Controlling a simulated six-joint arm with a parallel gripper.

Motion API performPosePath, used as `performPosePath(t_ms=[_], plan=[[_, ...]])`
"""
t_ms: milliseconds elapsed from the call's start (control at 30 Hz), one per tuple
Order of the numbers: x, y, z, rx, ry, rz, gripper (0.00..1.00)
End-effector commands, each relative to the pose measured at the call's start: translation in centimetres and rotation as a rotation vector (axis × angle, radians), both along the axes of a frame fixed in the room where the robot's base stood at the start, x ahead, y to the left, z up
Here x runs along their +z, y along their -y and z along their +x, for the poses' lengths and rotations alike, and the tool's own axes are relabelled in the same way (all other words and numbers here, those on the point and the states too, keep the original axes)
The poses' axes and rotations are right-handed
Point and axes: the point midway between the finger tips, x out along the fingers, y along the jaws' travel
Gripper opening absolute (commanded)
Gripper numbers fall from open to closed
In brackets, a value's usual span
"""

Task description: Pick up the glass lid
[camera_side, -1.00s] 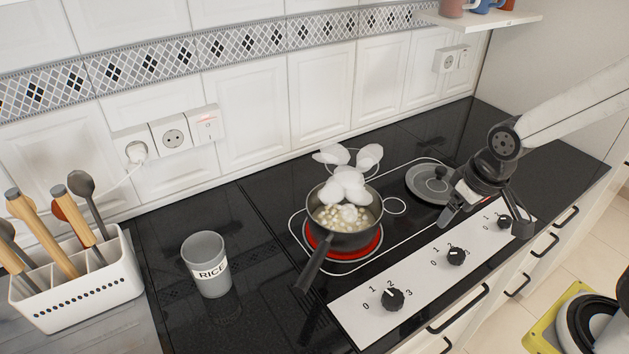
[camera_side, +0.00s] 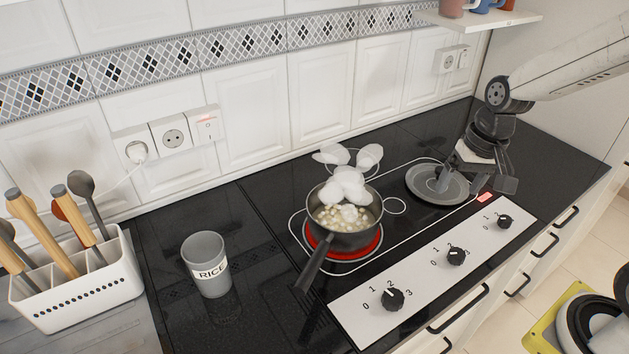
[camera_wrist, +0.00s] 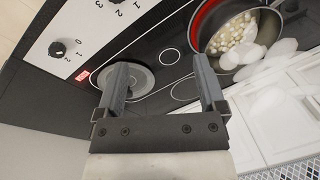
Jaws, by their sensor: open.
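The lid (camera_side: 424,191) is a round grey disc lying flat on the black hob, on the zone right of the pot. It also shows in the wrist view (camera_wrist: 143,81), partly behind the left finger. My gripper (camera_side: 474,182) is open and empty, with its fingers pointing down at the lid's right side. In the side view one finger overlaps the lid's middle, so its knob is hard to make out. In the wrist view the lid sits left of centre between the fingers (camera_wrist: 161,68). I cannot tell whether a finger touches it.
A dark pot (camera_side: 352,238) of white pieces, with white puffs of steam above it, stands on a glowing red zone, its handle towards the front. Control knobs (camera_side: 456,257) line the front panel. A rice cup (camera_side: 207,270) and a utensil holder (camera_side: 75,290) stand at left. The tiled wall is behind.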

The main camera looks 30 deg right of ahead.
Motion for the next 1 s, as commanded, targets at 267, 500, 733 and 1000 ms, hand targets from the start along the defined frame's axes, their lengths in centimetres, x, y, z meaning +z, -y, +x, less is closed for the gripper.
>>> performPosePath(t_ms=[267, 500, 733, 1000], plan=[[-0.4, 3.7, 3.5, -0.461, -0.14, 0.248, 0.89], [-0.5, 8.6, 7.3, -0.883, -0.258, 0.545, 0.89], [-0.4, 15.0, 10.1, -1.215, -0.346, 0.867, 0.89], [-0.1, 21.6, 11.3, -1.427, -0.397, 1.166, 0.89]])
